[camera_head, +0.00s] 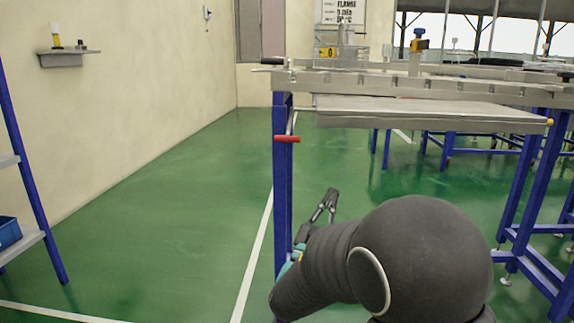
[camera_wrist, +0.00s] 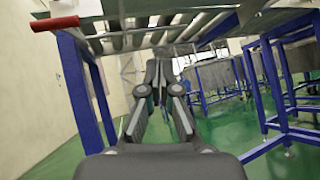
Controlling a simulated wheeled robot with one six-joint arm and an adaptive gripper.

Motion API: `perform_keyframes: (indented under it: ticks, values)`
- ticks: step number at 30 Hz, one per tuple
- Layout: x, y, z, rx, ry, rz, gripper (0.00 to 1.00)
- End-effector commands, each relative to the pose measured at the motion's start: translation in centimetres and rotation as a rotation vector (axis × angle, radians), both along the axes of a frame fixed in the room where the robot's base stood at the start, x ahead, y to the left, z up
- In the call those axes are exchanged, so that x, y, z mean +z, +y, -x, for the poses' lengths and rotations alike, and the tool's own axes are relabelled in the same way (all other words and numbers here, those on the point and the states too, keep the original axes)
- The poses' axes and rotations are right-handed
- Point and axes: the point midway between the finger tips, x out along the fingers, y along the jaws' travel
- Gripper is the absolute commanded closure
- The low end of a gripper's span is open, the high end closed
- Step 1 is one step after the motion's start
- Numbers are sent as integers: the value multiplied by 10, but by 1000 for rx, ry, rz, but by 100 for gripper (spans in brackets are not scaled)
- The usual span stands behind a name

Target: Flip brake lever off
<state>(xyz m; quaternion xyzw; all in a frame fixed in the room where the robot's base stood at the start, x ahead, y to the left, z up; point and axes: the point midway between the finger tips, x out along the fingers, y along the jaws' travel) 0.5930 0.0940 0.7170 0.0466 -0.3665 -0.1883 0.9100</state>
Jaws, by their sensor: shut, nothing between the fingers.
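A red lever handle (camera_head: 286,139) sticks out sideways at the near left end of the conveyor table, beside its blue leg. It also shows at the upper left of the wrist view (camera_wrist: 55,23). My gripper (camera_head: 331,193) is right of and below the red handle in the head view, apart from it. In the wrist view, its two dark fingers (camera_wrist: 160,63) come together below the rollers, with nothing seen between them. A black handle (camera_head: 271,61) sits at the table's upper left corner. Which handle is the brake lever is not marked.
The conveyor table (camera_head: 400,88) has a metal frame and blue legs (camera_head: 282,200). More blue-legged tables (camera_head: 470,140) stand behind at right. A blue rack (camera_head: 30,180) stands at far left. The green floor (camera_head: 160,210) between rack and table is clear.

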Motion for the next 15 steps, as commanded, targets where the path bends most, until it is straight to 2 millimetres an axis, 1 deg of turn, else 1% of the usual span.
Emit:
perform_keyframes:
  ticks: [1, 3, 6, 8, 10, 15]
  values:
    - [-13, 26, -5, 61, -16, 58, 100]
    - [-22, 56, -7, 135, -45, 122, 100]
    - [-31, 85, -7, 213, -77, 181, 100]
    - [-34, 96, -6, 243, -89, 203, 100]
    - [-36, 103, -5, 263, -99, 217, 100]
    - [-36, 106, -5, 271, -103, 223, 100]
